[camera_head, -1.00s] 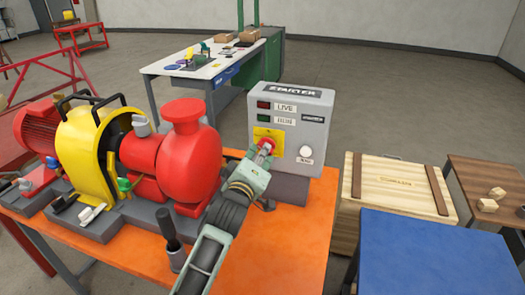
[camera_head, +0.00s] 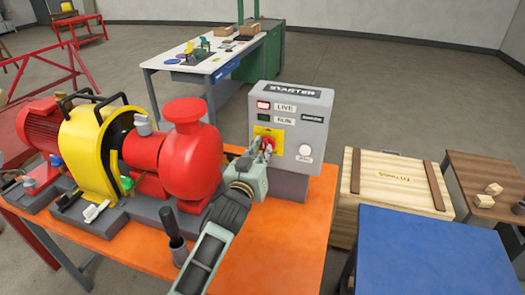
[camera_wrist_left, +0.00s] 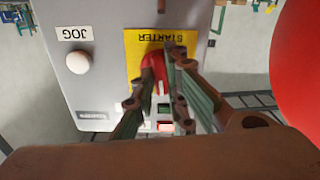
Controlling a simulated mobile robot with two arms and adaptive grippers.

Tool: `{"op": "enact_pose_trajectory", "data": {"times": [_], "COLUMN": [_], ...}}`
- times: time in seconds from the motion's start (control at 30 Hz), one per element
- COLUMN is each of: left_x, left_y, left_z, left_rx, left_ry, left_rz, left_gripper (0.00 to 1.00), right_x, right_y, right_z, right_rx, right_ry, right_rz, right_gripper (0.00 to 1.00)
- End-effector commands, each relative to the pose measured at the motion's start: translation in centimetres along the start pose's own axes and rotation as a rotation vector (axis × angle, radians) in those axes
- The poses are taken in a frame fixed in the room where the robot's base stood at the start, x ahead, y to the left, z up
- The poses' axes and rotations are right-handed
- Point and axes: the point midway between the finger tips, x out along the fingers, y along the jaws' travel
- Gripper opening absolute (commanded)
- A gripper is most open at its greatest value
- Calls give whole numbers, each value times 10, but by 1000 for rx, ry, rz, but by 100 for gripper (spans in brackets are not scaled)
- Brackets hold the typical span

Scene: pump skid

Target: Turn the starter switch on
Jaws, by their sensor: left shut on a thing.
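The grey starter box (camera_head: 314,130) stands on the orange table beside the red pump. Its red switch handle (camera_wrist_left: 151,68) sits on a yellow plate (camera_wrist_left: 136,50) lettered STARTER, upside down in the left wrist view. My left gripper (camera_head: 267,149) is shut on the switch handle, and its fingers hide part of it. The exact angle of the handle is hard to tell. My right gripper is not in view.
The red pump (camera_head: 190,160) with its yellow guard (camera_head: 83,150) stands close left of my arm. A white JOG button (camera_head: 305,150) is right of the switch. A wooden crate (camera_head: 392,180) and blue tabletop (camera_head: 430,255) lie right.

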Motion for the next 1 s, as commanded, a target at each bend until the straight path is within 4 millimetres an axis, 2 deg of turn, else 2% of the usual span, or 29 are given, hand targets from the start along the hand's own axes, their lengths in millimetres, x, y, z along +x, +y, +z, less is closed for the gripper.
{"op": "enact_pose_trajectory", "data": {"times": [0.3,0.87,0.9,1.0], "left_x": [0,0,0,0], "left_y": [0,0,0,0], "left_z": [-1,-1,-1,-1], "left_rx": [127,156,156,155], "left_ry": [1,2,2,2], "left_rz": [0,0,0,0], "left_gripper": [0,0,15,24], "right_x": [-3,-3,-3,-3], "right_y": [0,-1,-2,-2], "right_z": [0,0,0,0], "right_rx": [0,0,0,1], "right_ry": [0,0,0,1], "right_rz": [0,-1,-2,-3], "right_gripper": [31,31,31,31]}}
